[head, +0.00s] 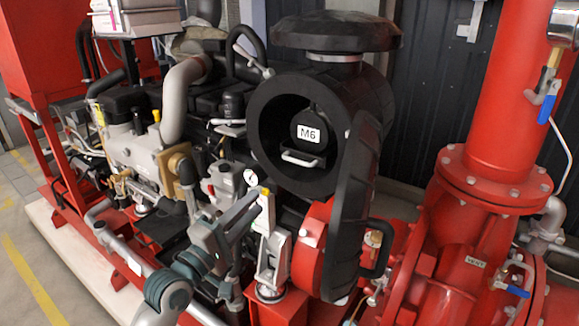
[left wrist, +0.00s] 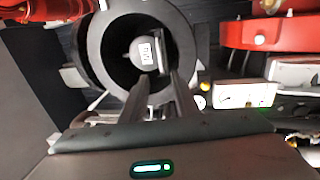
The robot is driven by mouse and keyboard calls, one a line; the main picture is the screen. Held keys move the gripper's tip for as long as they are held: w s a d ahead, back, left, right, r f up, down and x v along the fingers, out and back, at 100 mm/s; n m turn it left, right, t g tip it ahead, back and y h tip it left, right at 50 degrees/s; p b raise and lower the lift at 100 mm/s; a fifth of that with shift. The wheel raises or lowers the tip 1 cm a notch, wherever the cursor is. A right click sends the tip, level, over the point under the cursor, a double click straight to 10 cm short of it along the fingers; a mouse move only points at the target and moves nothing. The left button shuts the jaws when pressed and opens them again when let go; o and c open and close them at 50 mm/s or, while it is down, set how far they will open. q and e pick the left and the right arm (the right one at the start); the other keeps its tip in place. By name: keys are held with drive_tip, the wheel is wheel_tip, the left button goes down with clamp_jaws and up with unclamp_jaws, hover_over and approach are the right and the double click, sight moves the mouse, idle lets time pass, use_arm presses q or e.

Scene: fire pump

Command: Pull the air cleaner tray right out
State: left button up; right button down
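The air cleaner is a black round housing (head: 262,108) in the head view, its front open. Inside sits the tray (head: 308,118), a dark round piece with a white M6 label and a pale bar handle (head: 300,159). The tray also shows in the left wrist view (left wrist: 141,53), with its handle to the right of the label. My left gripper (head: 256,198) is below and left of the opening, apart from the handle. In the left wrist view its two fingers (left wrist: 161,78) are spread, empty and point toward the opening. My right gripper is in neither view.
The black cover (head: 352,210) stands swung open at the right of the housing, with a black handle (head: 378,250). The engine (head: 140,150) fills the left. Red pump pipework (head: 480,190) stands at the right. Free floor (head: 25,260) shows at the far left.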

use_arm(q)
drive_tip(key=p+x, duration=0.4)
drive_tip(key=x, duration=1.2)
drive_tip(key=shift+w+d+r, duration=0.1)
clamp_jaws()
